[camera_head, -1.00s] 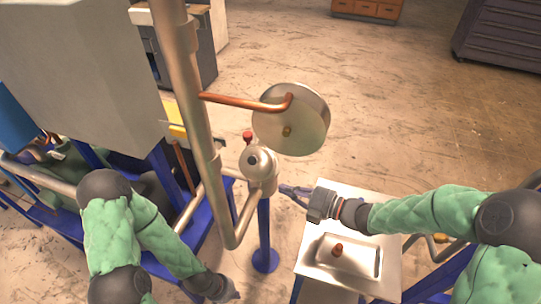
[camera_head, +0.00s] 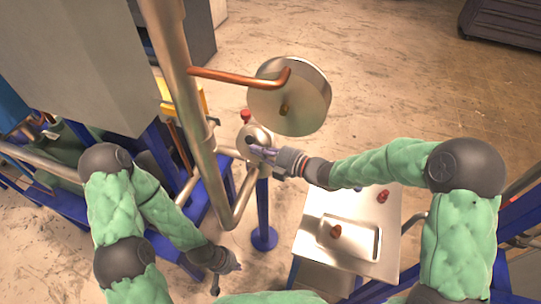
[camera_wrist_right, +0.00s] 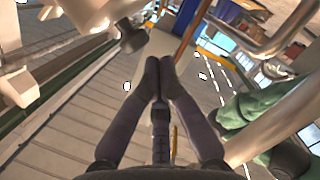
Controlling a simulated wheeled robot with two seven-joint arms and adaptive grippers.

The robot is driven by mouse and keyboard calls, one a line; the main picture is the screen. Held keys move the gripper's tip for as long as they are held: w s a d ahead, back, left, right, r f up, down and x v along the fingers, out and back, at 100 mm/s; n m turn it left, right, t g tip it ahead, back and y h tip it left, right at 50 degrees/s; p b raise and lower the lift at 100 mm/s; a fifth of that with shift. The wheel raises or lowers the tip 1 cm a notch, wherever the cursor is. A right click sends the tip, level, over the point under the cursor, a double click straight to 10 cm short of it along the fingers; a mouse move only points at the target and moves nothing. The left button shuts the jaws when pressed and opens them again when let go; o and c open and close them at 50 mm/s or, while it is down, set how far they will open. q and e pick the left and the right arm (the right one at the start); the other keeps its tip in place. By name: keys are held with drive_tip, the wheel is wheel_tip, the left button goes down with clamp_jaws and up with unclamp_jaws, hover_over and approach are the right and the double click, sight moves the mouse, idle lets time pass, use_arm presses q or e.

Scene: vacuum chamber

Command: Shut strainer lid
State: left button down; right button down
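The strainer appears to be the small round metal housing (camera_head: 250,133) beside the vertical pipe, with a red knob (camera_head: 246,115) at its top. I cannot tell its lid's exact position, since my right gripper partly covers the housing. My right gripper (camera_head: 256,150) is at the front of this housing; whether it touches is unclear. In the right wrist view its dark fingers (camera_wrist_right: 160,68) are together, with nothing seen between them. My left gripper (camera_head: 228,268) hangs low, away from the strainer, and its fingers are too small to judge.
A large metal disc (camera_head: 303,98) with a copper pipe (camera_head: 235,77) stands just above the housing. The thick metal pipe (camera_head: 178,70) is on its left. A steel table (camera_head: 311,222) at lower right holds a tray (camera_head: 363,241) and red-brown knobs (camera_head: 382,197). Open floor lies behind.

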sight(263, 146)
drive_tip(key=shift+w+d+f, duration=0.35)
drive_tip(key=shift+w+f, duration=0.15)
drive_tip(key=shift+w, duration=0.15)
drive_tip(key=shift+w+d+f, duration=0.3)
drive_tip(key=shift+w+f, duration=0.15)
drive_tip(key=shift+w, duration=0.15)
drive_tip(key=shift+w+d+r+m+p, duration=0.1)
drive_tip(key=shift+w+d+m+p, duration=0.05)
drive_tip(key=shift+w+m+p, duration=0.2)
